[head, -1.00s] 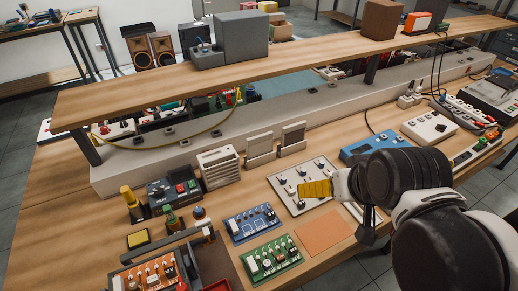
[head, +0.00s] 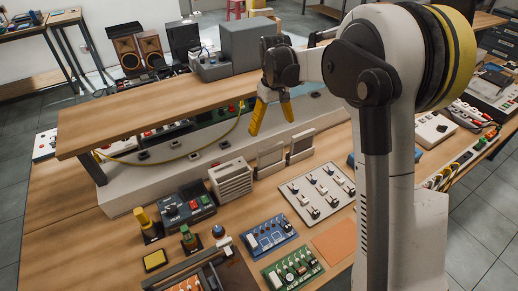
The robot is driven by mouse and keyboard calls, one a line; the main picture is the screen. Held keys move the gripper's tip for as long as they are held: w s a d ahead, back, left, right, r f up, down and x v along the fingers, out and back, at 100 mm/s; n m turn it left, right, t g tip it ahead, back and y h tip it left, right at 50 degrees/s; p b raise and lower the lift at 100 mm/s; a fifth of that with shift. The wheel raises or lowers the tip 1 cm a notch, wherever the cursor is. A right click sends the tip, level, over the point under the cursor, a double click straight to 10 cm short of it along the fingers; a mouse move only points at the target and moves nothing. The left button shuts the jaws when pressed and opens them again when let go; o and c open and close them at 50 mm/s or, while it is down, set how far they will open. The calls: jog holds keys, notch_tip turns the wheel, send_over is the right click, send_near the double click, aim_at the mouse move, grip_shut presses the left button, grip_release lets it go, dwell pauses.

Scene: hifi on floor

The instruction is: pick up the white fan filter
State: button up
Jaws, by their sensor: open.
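A white louvered box (head: 231,180) stands on the workbench left of centre, against the long pale ledge. Two thin off-white framed panels, the near one (head: 270,161) and the far one (head: 301,146), stand upright to its right. I cannot tell for certain which of these is the fan filter; the louvered box is the whitest. My gripper (head: 271,126) has yellow fingers, spread apart and pointing down, with nothing between them. In the picture it is above the two panels and up to the right of the louvered box, apart from all of them.
A wooden shelf (head: 160,108) runs above the ledge behind the gripper. A black control box (head: 187,206) stands left of the louvered box. A white switch panel (head: 318,193), a blue board (head: 268,235) and a green board (head: 292,268) lie in front. Bare wood separates them.

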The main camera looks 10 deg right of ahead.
aim_at(271, 146)
jog(key=shift+w+f, duration=0.25)
jog(key=shift+f, duration=0.1)
notch_tip(271, 146, down, 11)
jog(key=b, duration=0.3)
jog(key=shift+s+b, duration=0.15)
jog(key=shift+b, duration=0.25)
jog(key=shift+r, duration=0.15)
jog(key=c, duration=0.7)
